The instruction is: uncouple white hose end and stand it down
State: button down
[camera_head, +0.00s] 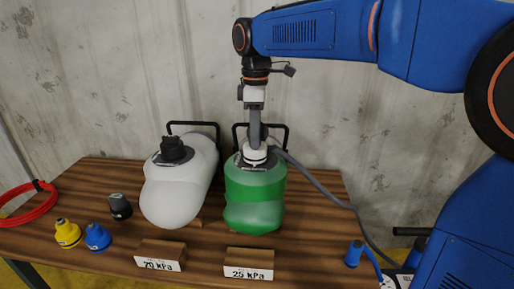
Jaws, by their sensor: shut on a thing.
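The white hose end (255,154) is at the valve area on top of the green inflatable boat (255,200). It looks upright and touching the valve, but I cannot tell whether it is locked on. A grey hose (318,182) runs from it to the right and down across the table. My gripper (255,139) points straight down from above and is shut on the white hose end. The valve under it is mostly hidden.
A white inflatable boat (180,195) with a black cap (173,149) lies to the left. Yellow (67,233), blue (97,237) and dark grey (120,207) fittings stand on the wooden table (315,215). Pressure signs stand in front. A blue hose end (354,254) is at the right.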

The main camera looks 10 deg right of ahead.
jog(key=shift+d+r, duration=0.1)
jog(key=shift+r, duration=0.45)
dwell(0.7)
jog(key=shift+r, duration=2.35)
